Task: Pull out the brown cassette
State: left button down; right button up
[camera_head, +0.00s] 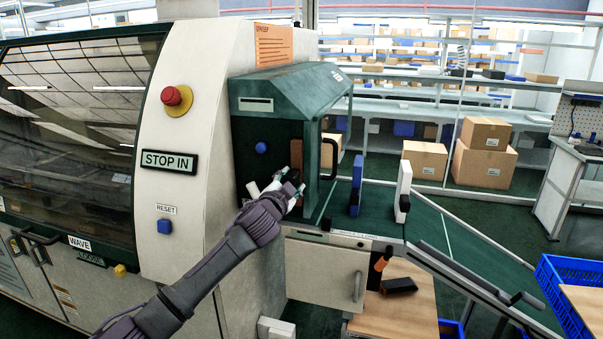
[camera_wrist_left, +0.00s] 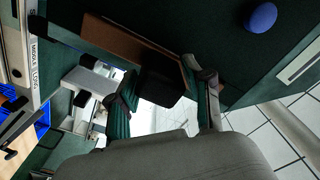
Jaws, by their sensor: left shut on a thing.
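The brown cassette (camera_wrist_left: 134,42) shows in the left wrist view as a flat brown panel inside the green housing, with a black block, seemingly its handle (camera_wrist_left: 163,88), facing me. My left gripper (camera_wrist_left: 166,84) has a finger on each side of that black block and is shut on it. In the head view my left gripper (camera_head: 285,184) reaches into the opening of the green hood (camera_head: 290,92). My right gripper is in neither view.
A blue cassette (camera_head: 356,184) and a white cassette (camera_head: 403,187) stand upright on the green conveyor (camera_head: 455,235), right of the hood. The hood's front frame stands close to my gripper. Below are a grey door (camera_head: 327,272) and a wooden tabletop (camera_head: 405,312). A blue crate (camera_head: 562,290) is at right.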

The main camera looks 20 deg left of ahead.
pick_arm(q)
jog(key=shift+s, duration=0.55)
dwell(0.4)
